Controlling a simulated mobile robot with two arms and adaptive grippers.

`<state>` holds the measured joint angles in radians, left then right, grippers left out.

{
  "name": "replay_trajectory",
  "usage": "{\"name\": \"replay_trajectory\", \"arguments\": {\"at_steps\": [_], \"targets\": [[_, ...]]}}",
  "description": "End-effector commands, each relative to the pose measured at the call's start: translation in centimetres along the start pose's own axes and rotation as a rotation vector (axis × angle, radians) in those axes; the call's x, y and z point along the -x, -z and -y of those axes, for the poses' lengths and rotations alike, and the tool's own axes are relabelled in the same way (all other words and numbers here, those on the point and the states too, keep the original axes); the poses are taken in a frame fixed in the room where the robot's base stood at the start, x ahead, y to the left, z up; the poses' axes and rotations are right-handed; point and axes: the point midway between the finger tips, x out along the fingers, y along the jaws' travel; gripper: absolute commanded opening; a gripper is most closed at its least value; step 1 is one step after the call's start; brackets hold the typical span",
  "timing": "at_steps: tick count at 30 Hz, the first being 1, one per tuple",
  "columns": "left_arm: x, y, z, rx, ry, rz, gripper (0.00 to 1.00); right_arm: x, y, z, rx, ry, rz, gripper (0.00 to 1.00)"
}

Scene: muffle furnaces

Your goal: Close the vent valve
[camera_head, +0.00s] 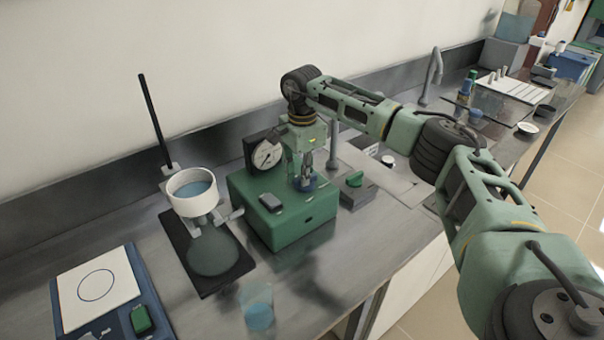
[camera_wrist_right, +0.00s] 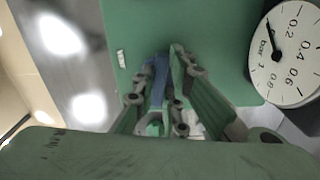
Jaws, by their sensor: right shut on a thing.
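The green vacuum pump box (camera_head: 285,225) stands on the bench with a round dial gauge (camera_head: 267,154) at its back. The vent valve (camera_head: 317,184) is a blue piece on top of the box, partly hidden by the fingers. My right gripper (camera_head: 306,178) points down over the box and is shut on the valve. In the right wrist view, the blue valve (camera_wrist_right: 159,80) shows as a narrow bar between the two fingers, and the gauge (camera_wrist_right: 288,53) is at upper right. My left gripper is not in view.
A white funnel (camera_head: 192,183) on a flask (camera_head: 212,252) stands left of the box. A clear beaker (camera_head: 257,308) is in front. A balance-like device (camera_head: 100,290) is at lower left. A grey block with a green knob (camera_head: 354,179) sits close on the right.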

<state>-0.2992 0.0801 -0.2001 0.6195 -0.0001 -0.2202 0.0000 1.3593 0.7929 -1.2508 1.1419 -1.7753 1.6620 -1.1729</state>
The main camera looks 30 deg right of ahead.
Motion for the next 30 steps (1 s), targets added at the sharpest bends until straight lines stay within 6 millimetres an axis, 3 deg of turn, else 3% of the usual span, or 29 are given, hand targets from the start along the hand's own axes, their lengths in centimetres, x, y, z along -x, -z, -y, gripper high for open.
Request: {"name": "replay_trajectory", "arguments": {"at_steps": [12, 27, 28, 30], "targets": [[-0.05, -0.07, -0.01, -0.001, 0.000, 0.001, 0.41, 0.40, 0.12, 0.13, 0.158, 0.010, 0.000, 0.00], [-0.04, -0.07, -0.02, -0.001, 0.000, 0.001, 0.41, 0.48, 0.15, 0.16, 0.175, 0.012, -0.001, 0.00], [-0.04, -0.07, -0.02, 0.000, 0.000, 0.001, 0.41, 0.48, 0.15, 0.16, 0.175, 0.012, -0.001, 0.13], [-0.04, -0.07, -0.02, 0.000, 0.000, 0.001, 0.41, 0.44, 0.14, 0.14, 0.175, 0.011, -0.001, 0.20]]}}
